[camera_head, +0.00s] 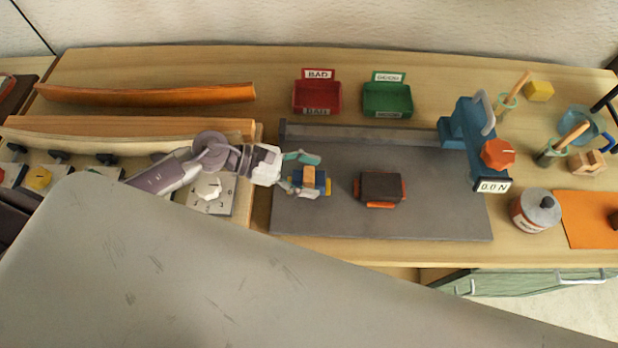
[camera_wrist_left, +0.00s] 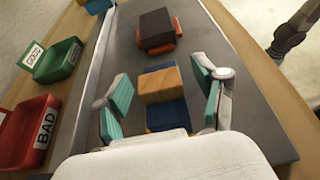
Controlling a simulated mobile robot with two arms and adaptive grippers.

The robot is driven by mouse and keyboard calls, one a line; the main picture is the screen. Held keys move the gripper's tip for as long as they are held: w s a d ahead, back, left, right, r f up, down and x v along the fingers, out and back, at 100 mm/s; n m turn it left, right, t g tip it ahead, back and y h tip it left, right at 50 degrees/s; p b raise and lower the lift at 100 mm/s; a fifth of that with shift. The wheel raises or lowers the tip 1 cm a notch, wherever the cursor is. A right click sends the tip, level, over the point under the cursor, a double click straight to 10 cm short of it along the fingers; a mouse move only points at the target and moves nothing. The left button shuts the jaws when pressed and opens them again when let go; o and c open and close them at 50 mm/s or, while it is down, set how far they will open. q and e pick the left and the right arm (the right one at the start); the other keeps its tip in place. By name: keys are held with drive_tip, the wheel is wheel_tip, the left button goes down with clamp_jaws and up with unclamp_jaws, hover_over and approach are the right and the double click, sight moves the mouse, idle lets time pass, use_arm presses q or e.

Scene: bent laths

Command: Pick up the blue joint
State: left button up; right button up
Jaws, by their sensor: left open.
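The blue joint (camera_head: 322,187) lies on the grey plate, with a wooden lath piece (camera_head: 309,177) through or on it. In the left wrist view the joint (camera_wrist_left: 165,116) shows as blue parts on both sides of the tan wood (camera_wrist_left: 162,83). My left gripper (camera_head: 306,174) is open at the joint. In the wrist view its green-padded fingers (camera_wrist_left: 163,105) stand on either side of the joint, with gaps visible. My right gripper does not show in the head view.
A dark block with orange parts (camera_head: 381,188) lies on the grey plate (camera_head: 440,215) to the right. Red BAD (camera_head: 318,98) and green GOOD (camera_head: 388,101) bins stand behind. A blue clamp device (camera_head: 463,128) stands at right. Bent laths (camera_head: 150,97) lie at left.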

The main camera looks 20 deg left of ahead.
use_arm(q)
drive_tip(key=c, duration=1.3)
drive_tip(key=shift+o, duration=0.2)
drive_tip(key=shift+r, duration=0.15)
